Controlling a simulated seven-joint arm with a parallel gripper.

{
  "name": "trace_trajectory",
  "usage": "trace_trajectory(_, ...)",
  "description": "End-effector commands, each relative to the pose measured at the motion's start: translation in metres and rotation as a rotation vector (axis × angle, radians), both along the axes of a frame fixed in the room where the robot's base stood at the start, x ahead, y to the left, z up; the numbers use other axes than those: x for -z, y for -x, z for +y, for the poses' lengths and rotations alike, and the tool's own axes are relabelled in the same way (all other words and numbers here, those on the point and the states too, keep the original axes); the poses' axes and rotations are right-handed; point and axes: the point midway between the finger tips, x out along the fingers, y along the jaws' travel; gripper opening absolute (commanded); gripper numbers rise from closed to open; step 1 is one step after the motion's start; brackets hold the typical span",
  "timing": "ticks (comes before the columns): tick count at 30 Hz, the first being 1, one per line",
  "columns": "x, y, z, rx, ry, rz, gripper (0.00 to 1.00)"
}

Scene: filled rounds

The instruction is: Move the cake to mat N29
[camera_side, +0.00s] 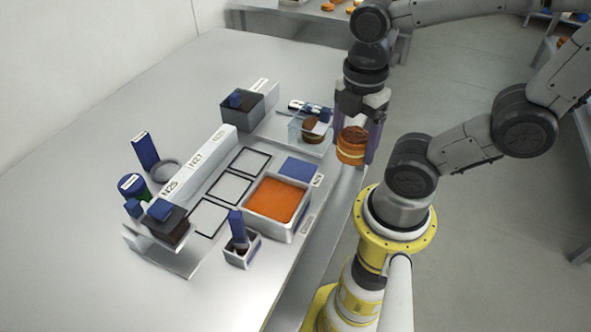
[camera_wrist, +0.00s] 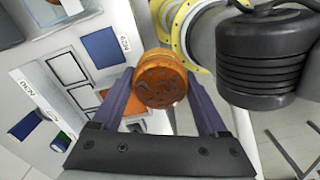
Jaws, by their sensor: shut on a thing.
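The cake (camera_side: 352,146), a round layered orange-brown piece, is between the fingers of my gripper (camera_side: 356,150), held upright near the table's right edge. The wrist view shows the cake's darker textured top (camera_wrist: 161,80) with a finger of my gripper (camera_wrist: 161,92) on each side. Several black-outlined squares lie in a row beside a white label strip (camera_side: 207,163). The outlined mat nearest that third label (camera_side: 250,162) is empty. Whether the cake is above the table edge is hard to tell.
A white tray with an orange filling (camera_side: 275,203) and a blue square (camera_side: 300,168) lie right of the mats. A clear box (camera_side: 297,127) with a brown round item stands behind.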

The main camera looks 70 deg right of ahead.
Motion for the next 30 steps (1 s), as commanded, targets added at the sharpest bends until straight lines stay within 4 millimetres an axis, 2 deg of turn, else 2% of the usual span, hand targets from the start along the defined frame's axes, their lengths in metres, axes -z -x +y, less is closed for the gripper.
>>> trace_trajectory(3, -0.001, 0.011, -0.007, 0.078, 0.0, -0.002, 0.52)
trace_trajectory(8, 0.0, 0.006, -0.011, 0.109, -0.001, 0.004, 0.52)
trace_trajectory(11, 0.007, -0.009, -0.013, 0.111, 0.0, 0.009, 0.52)
trace_trajectory(21, 0.042, -0.083, -0.022, 0.108, -0.001, 0.007, 0.52)
trace_trajectory(27, 0.076, -0.109, -0.025, 0.107, -0.001, 0.007, 0.52)
trace_trajectory(30, 0.085, -0.118, -0.027, 0.107, 0.0, 0.003, 0.52)
